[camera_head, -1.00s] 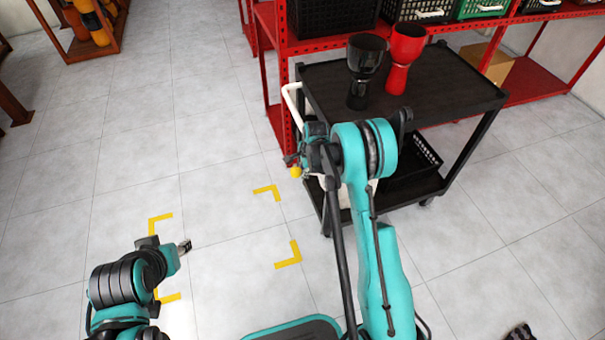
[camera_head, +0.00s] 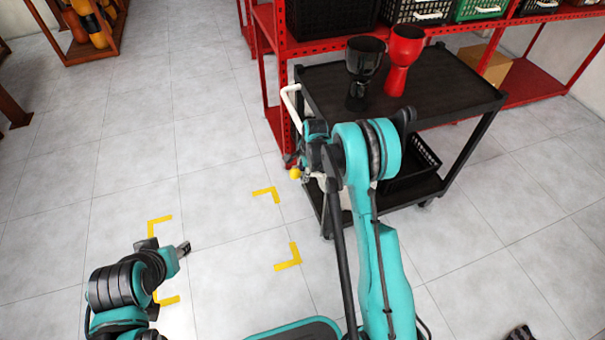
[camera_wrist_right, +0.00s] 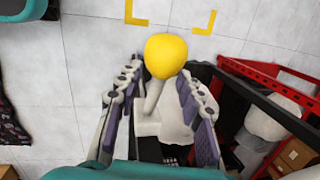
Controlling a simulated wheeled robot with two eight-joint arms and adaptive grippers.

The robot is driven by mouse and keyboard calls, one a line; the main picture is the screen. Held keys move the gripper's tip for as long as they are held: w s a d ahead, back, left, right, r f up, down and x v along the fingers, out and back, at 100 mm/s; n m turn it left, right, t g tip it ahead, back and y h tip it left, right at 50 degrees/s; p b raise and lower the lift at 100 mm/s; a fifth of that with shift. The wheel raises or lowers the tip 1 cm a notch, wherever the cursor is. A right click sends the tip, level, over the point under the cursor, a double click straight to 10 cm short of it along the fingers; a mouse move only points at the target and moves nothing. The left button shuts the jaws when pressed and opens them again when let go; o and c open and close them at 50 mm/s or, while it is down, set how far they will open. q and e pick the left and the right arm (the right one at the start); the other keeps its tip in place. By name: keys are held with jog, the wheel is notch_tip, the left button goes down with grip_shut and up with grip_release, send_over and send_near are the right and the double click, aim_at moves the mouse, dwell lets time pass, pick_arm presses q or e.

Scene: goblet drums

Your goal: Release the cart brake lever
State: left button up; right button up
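The black cart (camera_head: 440,95) stands right of centre, with a white push handle (camera_head: 291,100) at its left end. The brake lever has a yellow knob (camera_head: 295,173) at the cart's near left side. In the right wrist view the yellow knob (camera_wrist_right: 166,56) tops a pale stalk (camera_wrist_right: 154,96). My right gripper (camera_wrist_right: 160,70) is open, its fingers on either side of the lever with gaps visible. In the head view my right arm partly hides the gripper and the lever's base. My left gripper (camera_head: 184,248) is over the floor at lower left, away from the cart; its finger opening is too small to judge.
A black goblet drum (camera_head: 362,75) and a red goblet drum (camera_head: 402,62) stand on the cart top. A black crate (camera_head: 420,165) sits on its lower shelf. Red shelving (camera_head: 273,70) stands behind. Yellow corner marks (camera_head: 290,258) lie on clear floor at left.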

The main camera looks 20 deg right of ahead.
jog(key=a+v, duration=0.1)
jog(key=v, duration=0.9)
jog(key=shift+d+r, duration=0.25)
jog(key=shift+d, duration=0.25)
